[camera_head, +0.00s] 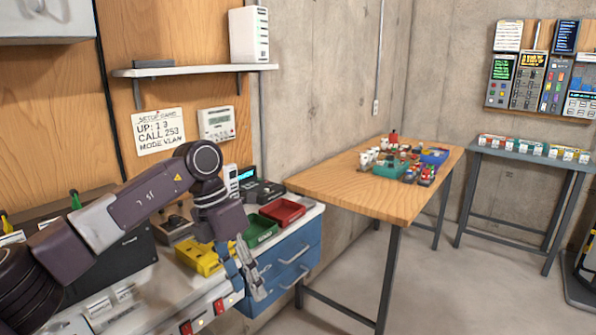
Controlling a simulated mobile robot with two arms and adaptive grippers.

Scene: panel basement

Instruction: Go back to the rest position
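My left arm comes in from the left and bends down at the elbow. My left gripper (255,285) hangs with its fingers pointing down, beside the front edge of the workbench (160,290) and in front of the blue drawers (290,262). It is seen from the side, so its opening is unclear. I see nothing held in it. My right gripper is not in view.
Yellow (200,258), green (260,232) and red (283,211) trays stand on the workbench close to my arm. A wooden table (345,190) with small parts stands beyond, and a grey table (530,153) at right. The floor (450,290) in front is clear.

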